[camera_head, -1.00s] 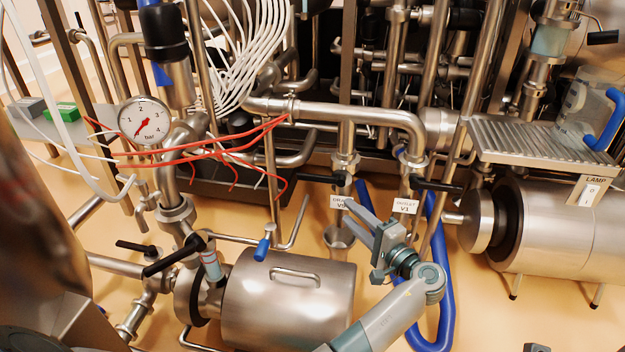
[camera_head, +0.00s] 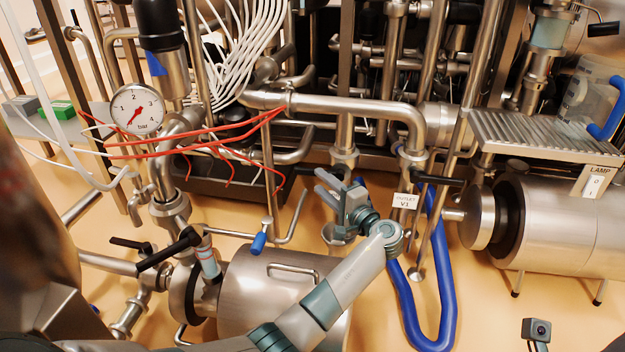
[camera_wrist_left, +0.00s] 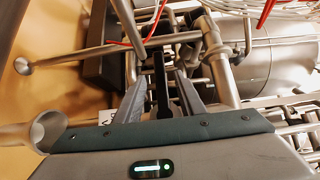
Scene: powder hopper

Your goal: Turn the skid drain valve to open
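The drain valve's black lever (camera_wrist_left: 161,88) shows in the left wrist view, between the two grey fingers of my left gripper (camera_wrist_left: 160,78). The fingers are apart, one on each side of the lever, with visible gaps. In the head view my left gripper (camera_head: 328,190) is at the drain valve below the horizontal steel pipe. It hides the drain label and most of the lever there. The steel drain funnel (camera_head: 338,238) is partly visible just below the gripper. My right gripper is not in view.
The outlet label V1 (camera_head: 405,201) and its black lever (camera_head: 440,181) are close on the right. A blue hose (camera_head: 440,300) loops to the floor. A steel motor (camera_head: 245,290) lies below my left arm. Red wires (camera_head: 225,151) hang to the left.

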